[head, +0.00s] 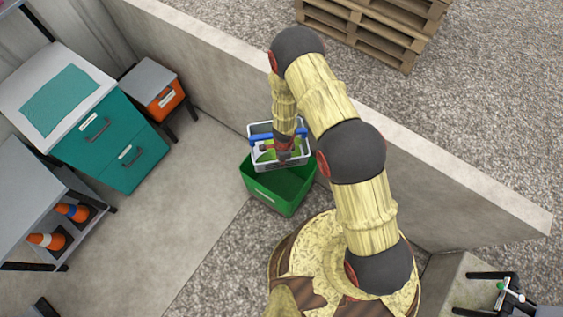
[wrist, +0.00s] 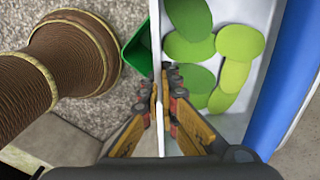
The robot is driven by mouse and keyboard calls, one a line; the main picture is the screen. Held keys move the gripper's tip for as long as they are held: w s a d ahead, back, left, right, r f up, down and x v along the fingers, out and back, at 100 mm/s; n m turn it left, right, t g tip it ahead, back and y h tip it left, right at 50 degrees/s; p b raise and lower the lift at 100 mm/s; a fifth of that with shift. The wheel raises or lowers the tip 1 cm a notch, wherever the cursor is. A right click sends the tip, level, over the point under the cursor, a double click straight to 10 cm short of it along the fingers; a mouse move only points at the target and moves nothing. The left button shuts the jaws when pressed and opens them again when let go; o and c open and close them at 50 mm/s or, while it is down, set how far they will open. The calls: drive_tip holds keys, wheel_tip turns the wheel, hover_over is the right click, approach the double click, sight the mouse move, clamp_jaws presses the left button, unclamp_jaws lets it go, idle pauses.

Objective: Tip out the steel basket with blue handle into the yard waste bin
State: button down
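The steel basket (head: 251,158) with its blue handle (head: 262,139) is over the near-back part of the green yard waste bin (head: 268,190) in the head view. Several flat green leaf-like pieces (wrist: 238,43) lie inside the basket. My gripper (head: 284,153) is at the basket. In the wrist view my gripper (wrist: 166,88) has its fingers closed on either side of the basket's pale wall (wrist: 156,35). The blue handle (wrist: 288,85) runs along the right. A corner of the green bin (wrist: 137,50) shows below the basket. The basket looks roughly level; the bin's inside is partly hidden.
A low concrete wall (head: 440,170) runs behind the bin. A teal drawer cabinet (head: 115,150), an orange box (head: 165,103) and a grey shelf with traffic cones (head: 45,240) stand at left. Wooden pallets (head: 375,25) lie beyond the wall. Open floor lies left of the bin.

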drive_tip(key=shift+f+y+b, duration=0.3)
drive_tip(key=shift+y+b, duration=0.1)
drive_tip(key=shift+b, duration=2.7)
